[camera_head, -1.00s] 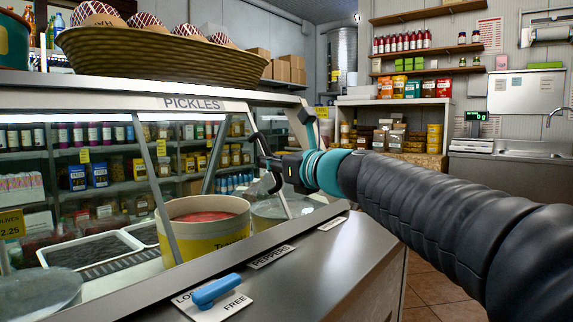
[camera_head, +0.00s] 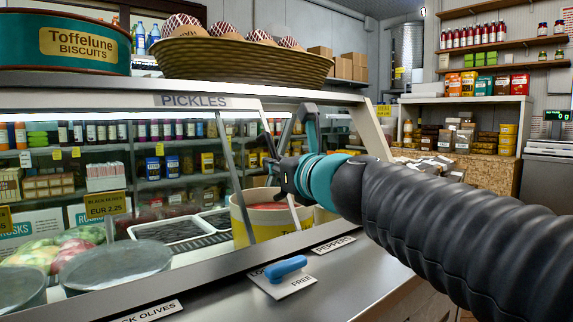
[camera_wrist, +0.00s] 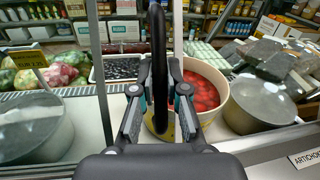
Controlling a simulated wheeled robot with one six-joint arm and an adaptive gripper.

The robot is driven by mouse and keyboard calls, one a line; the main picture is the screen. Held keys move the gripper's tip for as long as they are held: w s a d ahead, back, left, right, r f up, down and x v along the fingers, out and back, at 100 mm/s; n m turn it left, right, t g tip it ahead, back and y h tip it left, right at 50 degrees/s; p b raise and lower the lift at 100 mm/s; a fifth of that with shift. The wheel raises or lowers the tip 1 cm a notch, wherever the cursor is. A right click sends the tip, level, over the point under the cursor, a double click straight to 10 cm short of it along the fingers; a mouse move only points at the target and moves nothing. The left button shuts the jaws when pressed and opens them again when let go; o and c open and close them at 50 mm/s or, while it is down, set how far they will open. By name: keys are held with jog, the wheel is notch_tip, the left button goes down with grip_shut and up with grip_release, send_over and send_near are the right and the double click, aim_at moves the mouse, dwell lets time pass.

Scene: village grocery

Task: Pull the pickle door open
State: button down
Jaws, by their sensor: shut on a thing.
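The pickle door, a glass panel in a metal frame (camera_head: 243,185), bears the PICKLES label (camera_head: 195,100) on its top edge. Its upright black handle (camera_wrist: 158,65) stands between my fingers in the wrist view. My gripper (camera_head: 283,175) is shut on this handle, in front of the display case. Behind the glass, a yellow tub (camera_head: 242,222) of red contents stands partly hidden by the frame and my gripper. It also shows in the wrist view (camera_wrist: 218,105). A blue lever (camera_head: 287,267) lies on a plate marked FREE on the ledge below.
A wicker basket (camera_head: 240,58) and a teal biscuit tin (camera_head: 25,45) stand on top of the case. The steel ledge (camera_head: 345,275) carries PEPPERS and olive labels. Lidded tubs (camera_head: 118,262) are at the left inside the case. Shelves stand at the back right.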

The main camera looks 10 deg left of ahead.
jog(key=c, duration=1.2)
grip_release()
jog(key=shift+a, duration=0.1)
jog(key=shift+s, duration=0.1)
jog(key=v, duration=1.2)
